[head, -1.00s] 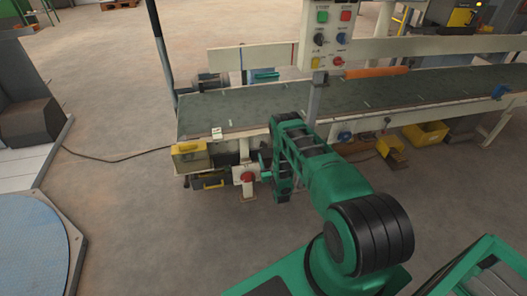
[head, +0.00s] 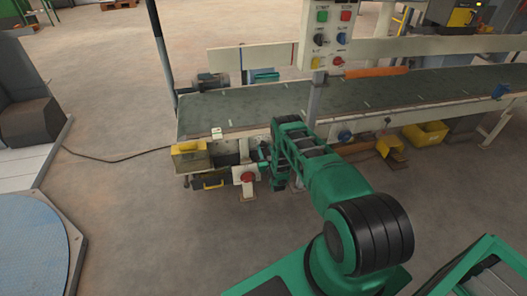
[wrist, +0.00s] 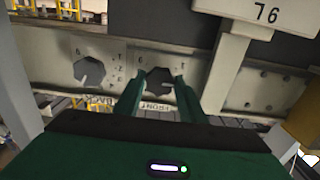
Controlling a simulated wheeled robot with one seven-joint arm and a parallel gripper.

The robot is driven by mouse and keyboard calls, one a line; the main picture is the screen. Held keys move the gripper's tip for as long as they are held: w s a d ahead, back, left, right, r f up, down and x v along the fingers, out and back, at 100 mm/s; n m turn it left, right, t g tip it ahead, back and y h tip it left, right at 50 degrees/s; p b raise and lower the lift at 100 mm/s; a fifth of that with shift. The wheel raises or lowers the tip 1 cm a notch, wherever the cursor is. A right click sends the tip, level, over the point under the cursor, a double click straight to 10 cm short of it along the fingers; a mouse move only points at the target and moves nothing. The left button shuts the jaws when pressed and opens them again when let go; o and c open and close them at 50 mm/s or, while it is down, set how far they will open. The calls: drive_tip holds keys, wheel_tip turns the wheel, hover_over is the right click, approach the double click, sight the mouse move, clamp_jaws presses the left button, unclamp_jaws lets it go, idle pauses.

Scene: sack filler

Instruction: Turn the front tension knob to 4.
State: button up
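The front tension knob (wrist: 159,80) is a dark, many-sided knob on a pale plate in the wrist view, with partly readable "FRONT" lettering below it. My gripper (wrist: 160,82) is open, with one green finger at each side of this knob. Gaps seem to show between fingers and knob; I cannot tell whether either touches. Numbers around the knob are mostly hidden or too small, so its setting is unclear. A similar back knob (wrist: 88,73) sits to the left. In the head view my gripper (head: 263,156) is at the conveyor's near side, with the knobs hidden.
The conveyor (head: 240,108) runs across the head view. A red button on a pale box (head: 246,175) stands just left of my gripper, beside a yellow box (head: 190,157). A control panel (head: 330,35) rises on a post. A plate marked 76 (wrist: 265,14) hangs upper right.

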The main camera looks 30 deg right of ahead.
drive_tip(key=shift+m, duration=0.4)
drive_tip(key=m, duration=0.5)
drive_tip(key=shift+m, duration=0.3)
drive_tip(key=m, duration=0.5)
drive_tip(key=shift+d+m, duration=0.1)
drive_tip(key=shift+m, duration=0.2)
drive_tip(key=shift+s, duration=0.1)
drive_tip(key=o, duration=1)
drive_tip(key=shift+o, duration=0.2)
drive_tip(key=v, duration=1)
drive_tip(key=shift+s, duration=0.3)
